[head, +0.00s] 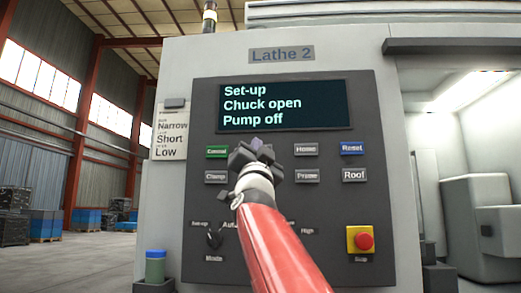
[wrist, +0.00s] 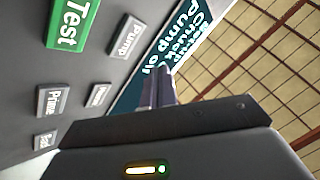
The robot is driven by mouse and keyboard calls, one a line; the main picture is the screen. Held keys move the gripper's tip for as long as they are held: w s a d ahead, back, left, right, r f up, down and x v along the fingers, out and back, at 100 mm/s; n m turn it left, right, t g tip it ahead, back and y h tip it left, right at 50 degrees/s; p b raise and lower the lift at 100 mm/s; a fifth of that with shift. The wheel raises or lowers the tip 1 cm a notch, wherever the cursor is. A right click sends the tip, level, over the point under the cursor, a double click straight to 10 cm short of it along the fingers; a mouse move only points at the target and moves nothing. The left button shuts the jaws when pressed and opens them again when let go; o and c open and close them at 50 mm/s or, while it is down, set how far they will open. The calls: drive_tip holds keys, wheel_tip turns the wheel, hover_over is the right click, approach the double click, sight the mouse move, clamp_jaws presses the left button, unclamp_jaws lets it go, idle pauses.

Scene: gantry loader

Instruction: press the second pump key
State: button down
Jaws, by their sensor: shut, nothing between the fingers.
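A key labelled Pump (wrist: 125,38) shows in the wrist view, grey with white letters, beside a large green Test key (wrist: 68,24). I see only one key with that label; in the head view my gripper and arm hide that part of the panel. My gripper (head: 257,147) is in front of the dark control panel (head: 335,215), between the left and right key columns. Its fingers (wrist: 158,90) are shut and empty, below and right of the Pump key in the wrist view. I cannot tell whether they touch the panel.
The display (head: 284,105) reads Set-up, Chuck open, Pump off. Nearby keys are Clamp (head: 216,177), Home (head: 306,149), Prime (head: 306,176), Reset (head: 353,148) and Roof (head: 354,175). A red stop button (head: 364,241) and a mode knob (head: 214,238) sit lower.

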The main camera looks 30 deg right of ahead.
drive_tip(key=shift+w+d+p, duration=0.25)
drive_tip(key=shift+w+d, duration=0.35)
drive_tip(key=shift+w, duration=0.25)
drive_tip(key=shift+w+d+p, duration=0.2)
drive_tip(key=shift+w+d, duration=0.4)
drive_tip(key=shift+w, duration=0.25)
idle(0.8)
drive_tip(key=shift+w+d, duration=0.2)
drive_tip(key=shift+w, duration=0.15)
drive_tip(key=shift+w+d, duration=0.2)
drive_tip(key=shift+w, duration=0.1)
idle(0.6)
drive_tip(key=shift+s+a, duration=0.1)
drive_tip(key=shift+s, duration=0.05)
drive_tip(key=shift+s+a, duration=0.3)
drive_tip(key=shift+s, duration=0.15)
drive_tip(key=shift+s+a+b, duration=0.1)
drive_tip(key=shift+b, duration=0.2)
drive_tip(key=shift+s+a+b, duration=0.3)
drive_tip(key=shift+s+a, duration=0.4)
drive_tip(key=shift+s, duration=0.3)
drive_tip(key=shift+s+a+b, duration=0.25)
drive_tip(key=shift+s+a, duration=0.4)
drive_tip(key=shift+s, duration=0.35)
